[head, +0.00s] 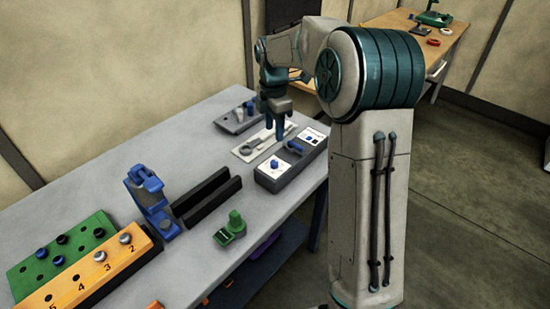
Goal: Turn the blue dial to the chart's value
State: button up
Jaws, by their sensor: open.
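A grey box (290,172) stands near the right edge of the table. On its near white panel sits a small blue dial (274,164); its pointer setting is too small to read. Another small blue part (300,145) shows on the box, beside a white panel with dark marks (313,135). I cannot tell whether that panel is the chart. My gripper (276,138) points down with blue fingers, open and empty. It appears above and behind the box, apart from the dial.
A white plate with a grey tool (243,153) and a grey block with pegs (231,126) lie behind the box. A blue clamp (152,200), black channel (207,197), green device (231,229), green rack (22,279) and numbered orange rack (119,266) stand leftward.

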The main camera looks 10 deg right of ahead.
aim_at(275, 161)
notch_tip(275, 161, down, 12)
jog(key=shift+s+p, duration=0.1)
jog(key=shift+p, duration=0.5)
grip_shut()
